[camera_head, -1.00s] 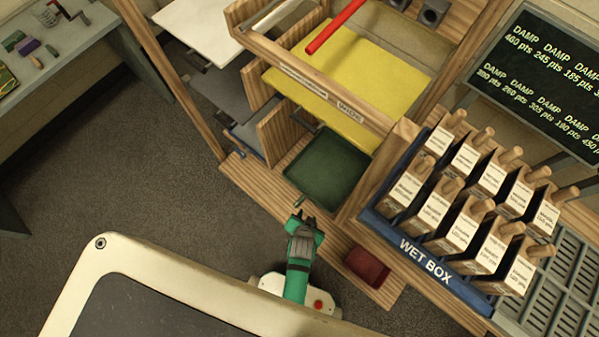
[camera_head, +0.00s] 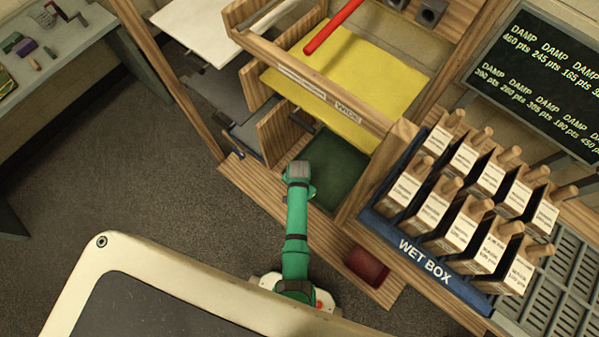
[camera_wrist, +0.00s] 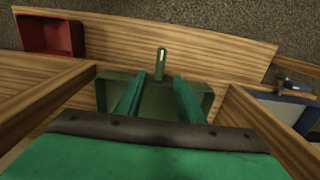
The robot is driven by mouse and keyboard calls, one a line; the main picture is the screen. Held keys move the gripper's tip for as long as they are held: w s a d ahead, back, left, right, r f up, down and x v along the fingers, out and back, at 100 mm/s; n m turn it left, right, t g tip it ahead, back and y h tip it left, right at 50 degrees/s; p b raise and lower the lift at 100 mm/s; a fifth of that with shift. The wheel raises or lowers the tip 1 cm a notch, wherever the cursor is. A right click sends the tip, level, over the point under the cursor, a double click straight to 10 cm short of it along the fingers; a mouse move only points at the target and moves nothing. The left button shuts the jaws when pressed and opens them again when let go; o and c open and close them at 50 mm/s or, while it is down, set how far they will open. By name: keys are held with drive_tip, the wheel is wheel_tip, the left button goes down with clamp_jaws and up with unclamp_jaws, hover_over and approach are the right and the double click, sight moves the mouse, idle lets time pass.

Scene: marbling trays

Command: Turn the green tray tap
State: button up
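The green tray (camera_head: 338,172) sits low in the wooden rack in the head view, partly hidden by my arm. In the wrist view the tray (camera_wrist: 205,88) lies beyond and below my fingers. Its tap (camera_wrist: 160,62) is a small light-green lever standing out at the tray's far edge, in line with the gap between my fingers. The tap is hidden behind my arm in the head view. My gripper (camera_wrist: 153,85) is open, its two green fingers apart with nothing between them, over the tray. The fingertips look short of the tap; the exact distance is hard to judge.
Wooden dividers (camera_wrist: 45,100) stand on both sides of the tray. A red tray (camera_wrist: 50,36) and a blue tray (camera_wrist: 285,106) with a grey tap are the neighbours. A yellow sheet (camera_head: 375,70) covers the level above. The wet box (camera_head: 425,262) holds several labelled blocks at right.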

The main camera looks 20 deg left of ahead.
wheel_tip(320, 180, down, 8)
drive_tip(key=shift+s, duration=0.1)
idle(0.4)
clamp_jaws()
